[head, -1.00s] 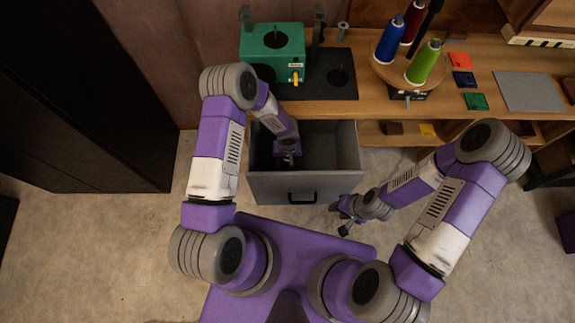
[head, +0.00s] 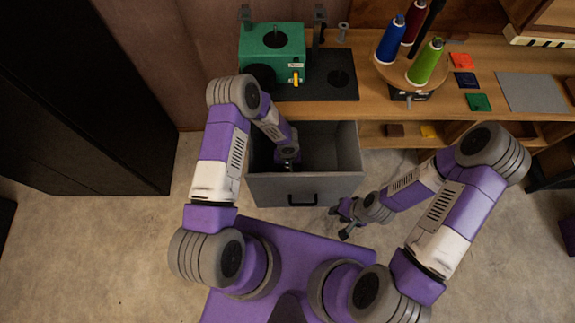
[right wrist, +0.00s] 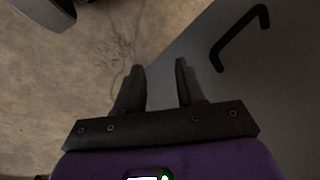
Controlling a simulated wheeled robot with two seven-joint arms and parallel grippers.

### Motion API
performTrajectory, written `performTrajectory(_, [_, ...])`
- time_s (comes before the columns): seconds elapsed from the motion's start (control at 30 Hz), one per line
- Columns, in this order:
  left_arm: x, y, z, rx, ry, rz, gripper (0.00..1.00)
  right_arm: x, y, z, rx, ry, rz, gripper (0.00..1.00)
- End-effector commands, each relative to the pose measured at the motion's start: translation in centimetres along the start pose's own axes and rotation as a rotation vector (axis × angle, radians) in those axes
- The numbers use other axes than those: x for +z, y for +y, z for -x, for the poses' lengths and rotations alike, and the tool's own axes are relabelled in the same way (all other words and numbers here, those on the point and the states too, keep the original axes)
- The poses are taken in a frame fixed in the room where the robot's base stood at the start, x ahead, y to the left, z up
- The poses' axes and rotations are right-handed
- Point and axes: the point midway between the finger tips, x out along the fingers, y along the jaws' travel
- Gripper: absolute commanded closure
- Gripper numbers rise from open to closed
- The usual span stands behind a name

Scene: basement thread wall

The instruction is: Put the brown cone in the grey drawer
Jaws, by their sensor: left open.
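The grey drawer (head: 262,191) stands pulled open below the bench, with its black handle on the front. Its front also shows in the right wrist view (right wrist: 225,85). My left gripper (head: 288,165) is over the left part of the open drawer, pointing down; its wrist largely covers its fingers. It is open. I cannot make out a brown cone in either view. My right gripper (head: 343,223) is outside the drawer, to the right of its front. In the right wrist view its fingers (right wrist: 158,67) are apart with nothing between them.
On the wooden bench (head: 440,104) stand a green machine (head: 272,54) and a round stand (head: 420,81) with blue (head: 390,42), dark red and green (head: 426,62) thread cones. Coloured squares lie to the right. A black cabinet (head: 85,100) stands at the left.

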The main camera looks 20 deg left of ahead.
Motion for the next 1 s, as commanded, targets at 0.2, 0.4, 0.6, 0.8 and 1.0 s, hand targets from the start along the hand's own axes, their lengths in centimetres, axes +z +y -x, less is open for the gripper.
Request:
performTrajectory(0.2, [-0.1, 0.0, 0.7, 0.000, 0.001, 0.000, 0.18, 0.0, -0.1, 0.2, 0.000, 0.000, 0.000, 0.62])
performTrajectory(0.4, [-0.2, 0.1, 4.4, 0.000, 0.005, -0.001, 0.18, 0.1, -0.5, 1.3, 0.000, 0.000, 0.000, 0.62])
performTrajectory(0.6, [-0.1, 0.1, 8.7, 0.001, 0.004, -0.002, 0.18, 0.1, -0.9, 2.5, 0.000, 0.000, 0.000, 0.62])
performTrajectory(0.8, [-0.1, 0.0, 11.4, 0.000, 0.002, -0.001, 0.18, 0.1, -1.2, 3.1, 0.000, 0.000, 0.000, 0.62])
performTrajectory(1.0, [0.0, 0.0, 12.1, 0.000, 0.000, -0.002, 0.18, 0.1, -1.2, 3.2, 0.000, 0.000, 0.000, 0.62])
